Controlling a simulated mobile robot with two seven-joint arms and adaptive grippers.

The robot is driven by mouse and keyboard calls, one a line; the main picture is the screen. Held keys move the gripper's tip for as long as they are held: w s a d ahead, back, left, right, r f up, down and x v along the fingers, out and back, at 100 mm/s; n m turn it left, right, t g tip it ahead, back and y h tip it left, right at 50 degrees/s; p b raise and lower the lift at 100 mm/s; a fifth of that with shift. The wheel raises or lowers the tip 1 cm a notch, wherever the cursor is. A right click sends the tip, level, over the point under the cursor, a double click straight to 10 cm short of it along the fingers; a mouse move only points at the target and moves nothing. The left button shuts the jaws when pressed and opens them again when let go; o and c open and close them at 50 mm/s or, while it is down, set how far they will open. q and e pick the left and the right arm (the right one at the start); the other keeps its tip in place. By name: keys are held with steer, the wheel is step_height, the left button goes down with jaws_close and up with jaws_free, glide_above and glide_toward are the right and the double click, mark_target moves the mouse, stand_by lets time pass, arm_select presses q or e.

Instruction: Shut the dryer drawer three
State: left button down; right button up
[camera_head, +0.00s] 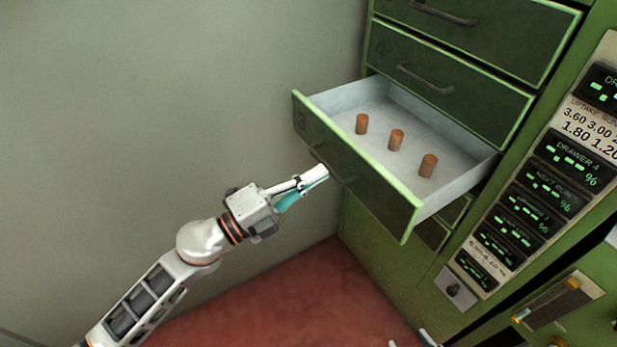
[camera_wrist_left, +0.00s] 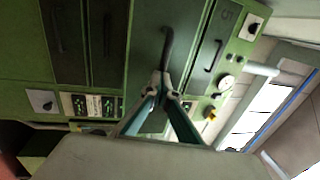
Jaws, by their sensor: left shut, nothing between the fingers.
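Dryer drawer three (camera_head: 365,180) is pulled well out of the green cabinet, with a "3" on its dark front. Three cork stoppers stand upright in it: the left (camera_head: 361,124), the middle (camera_head: 396,140) and the right (camera_head: 428,165). My left gripper (camera_head: 324,172) is shut and empty, its tips at the drawer front by the dark handle (camera_head: 346,181). In the left wrist view the shut tips (camera_wrist_left: 162,78) are at the lower end of the handle (camera_wrist_left: 168,42); contact is unclear. Small pale tips at the head view's bottom edge may be my right gripper; its state is unclear.
Drawer four (camera_head: 450,95) above is shut. A panel of green displays (camera_head: 540,190) is on the cabinet's right. A grey wall (camera_head: 150,100) stands at the left. The red floor (camera_head: 300,300) below the drawer looks clear.

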arm_select(q)
steer(key=x, duration=0.5)
steer(key=shift+w+d+f, duration=0.2)
steer(key=shift+d, duration=0.2)
glide_toward(396, 138)
steer(key=x, duration=0.4)
steer(key=shift+d+r, duration=0.15)
steer(key=shift+r, duration=0.2)
steer(key=x, duration=0.1)
steer(key=b+x, duration=0.1)
steer(key=x, duration=0.1)
steer(key=f+x, duration=0.1)
steer(key=shift+w+d+r+b, duration=0.1)
steer(key=shift+w+d+b, duration=0.2)
steer(key=shift+w+d, duration=0.3)
steer(key=shift+d, duration=0.15)
steer(key=shift+r, duration=0.2)
arm_select(e)
steer(key=shift+a+f, duration=0.2)
steer(key=shift+a, duration=0.05)
